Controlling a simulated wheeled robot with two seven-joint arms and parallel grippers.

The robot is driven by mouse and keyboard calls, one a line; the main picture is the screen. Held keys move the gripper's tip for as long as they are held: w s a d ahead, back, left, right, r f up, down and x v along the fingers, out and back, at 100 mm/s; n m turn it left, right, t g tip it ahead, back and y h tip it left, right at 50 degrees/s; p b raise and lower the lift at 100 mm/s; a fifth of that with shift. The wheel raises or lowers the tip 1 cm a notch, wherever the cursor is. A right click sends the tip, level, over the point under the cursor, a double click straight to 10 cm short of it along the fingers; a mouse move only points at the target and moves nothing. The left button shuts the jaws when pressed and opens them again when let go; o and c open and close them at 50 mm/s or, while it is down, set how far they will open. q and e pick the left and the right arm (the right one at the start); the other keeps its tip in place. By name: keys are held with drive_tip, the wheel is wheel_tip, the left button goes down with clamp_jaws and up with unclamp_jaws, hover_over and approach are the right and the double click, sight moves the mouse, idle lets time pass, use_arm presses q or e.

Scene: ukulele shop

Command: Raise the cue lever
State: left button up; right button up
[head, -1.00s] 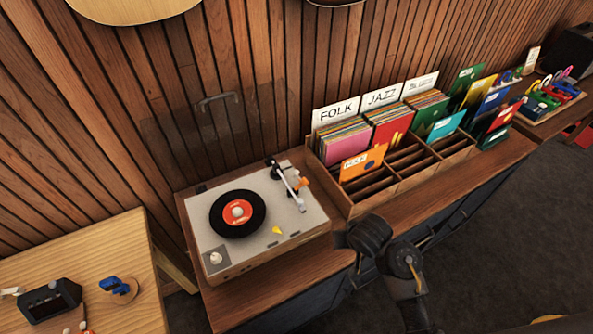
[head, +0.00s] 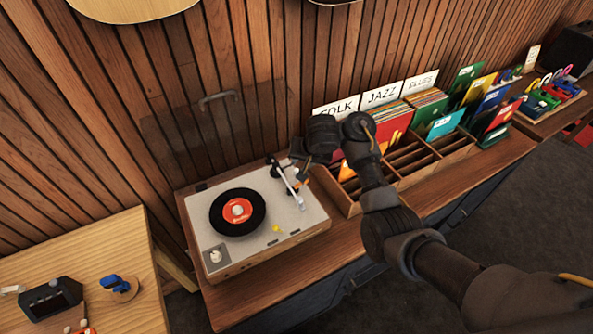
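The record player (head: 253,262) sits on the wooden cabinet with its clear lid (head: 215,115) raised. A black record with a red label (head: 238,209) lies on its platter. The silver tonearm (head: 289,187) lies along the deck's right side, its head end apart from the record. A small orange-tipped part beside the tonearm pivot, likely the cue lever, is mostly hidden by my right gripper (head: 300,166). That gripper reaches in from the right, just above the deck's back right corner. Its finger gap is too small and dark to judge. My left gripper is out of view.
A divided record crate (head: 350,206) stands right of the player, partly behind my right arm. A slatted wall rises behind. A lighter wooden table (head: 125,235) at left holds small objects. The deck's front is clear.

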sight(297, 170)
drive_tip(key=b+x, duration=0.7)
drive_tip(key=x, duration=0.3)
drive_tip(key=shift+w+f, duration=0.25)
drive_tip(key=shift+f, duration=0.15)
